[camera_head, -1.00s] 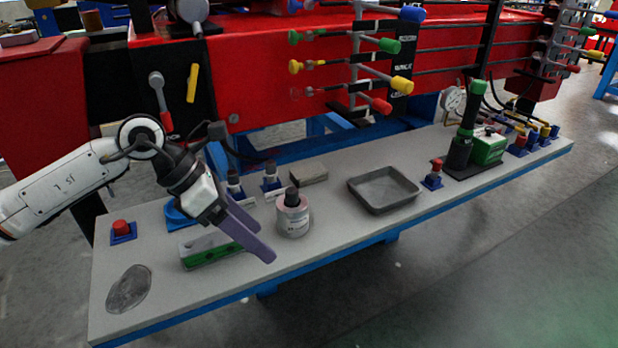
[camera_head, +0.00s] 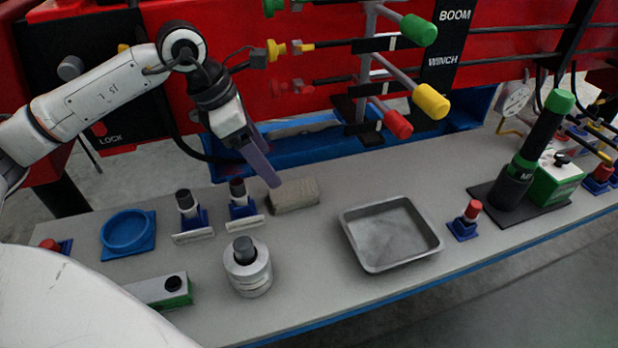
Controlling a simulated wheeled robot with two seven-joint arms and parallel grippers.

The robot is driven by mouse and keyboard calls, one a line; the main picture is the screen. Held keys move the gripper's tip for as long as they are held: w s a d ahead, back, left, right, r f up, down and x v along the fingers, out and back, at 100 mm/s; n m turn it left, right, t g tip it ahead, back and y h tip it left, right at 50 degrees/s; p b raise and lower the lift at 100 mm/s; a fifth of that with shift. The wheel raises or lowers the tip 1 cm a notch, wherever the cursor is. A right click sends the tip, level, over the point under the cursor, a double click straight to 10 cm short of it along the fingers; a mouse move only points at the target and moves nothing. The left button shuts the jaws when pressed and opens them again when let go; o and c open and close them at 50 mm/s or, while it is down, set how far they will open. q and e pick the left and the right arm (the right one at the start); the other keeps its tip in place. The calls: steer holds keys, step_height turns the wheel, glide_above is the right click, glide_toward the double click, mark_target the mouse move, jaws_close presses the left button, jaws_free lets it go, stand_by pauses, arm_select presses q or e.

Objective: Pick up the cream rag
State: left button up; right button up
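A beige, block-shaped piece that looks like the folded cream rag (camera_head: 295,195) lies on the grey bench top, near its back edge. My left gripper (camera_head: 271,180) comes in from the left, its purple fingers pointing down and right at the rag's left end. The fingertips appear close to or over that end; contact cannot be told. The fingers overlap in this view, so their gap is hidden. My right gripper is not in view.
A grey metal tray (camera_head: 392,236) stands right of the rag. A round tin (camera_head: 248,267) and two dark-capped bottles on blue bases (camera_head: 240,194) stand left. Coloured lever handles (camera_head: 430,101) hang above and behind. Bench space between tin and tray is clear.

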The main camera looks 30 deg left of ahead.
mark_target(287, 191)
arm_select(q)
steer(key=x, duration=0.4)
steer(key=shift+s+d, duration=0.1)
steer(key=shift+s, duration=0.3)
steer(key=x, duration=0.4)
steer(key=shift+d+f, duration=0.15)
steer(key=shift+d, duration=0.15)
steer(key=shift+w+d+f, duration=0.1)
steer(key=shift+w+f, duration=0.05)
steer(key=shift+f, duration=0.15)
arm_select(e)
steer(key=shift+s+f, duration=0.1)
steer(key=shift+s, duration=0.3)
arm_select(q)
steer(key=c, duration=1.1)
steer(key=shift+c, duration=0.2)
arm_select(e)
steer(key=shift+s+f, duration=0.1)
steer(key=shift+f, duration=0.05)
arm_select(q)
steer(key=shift+r, duration=0.1)
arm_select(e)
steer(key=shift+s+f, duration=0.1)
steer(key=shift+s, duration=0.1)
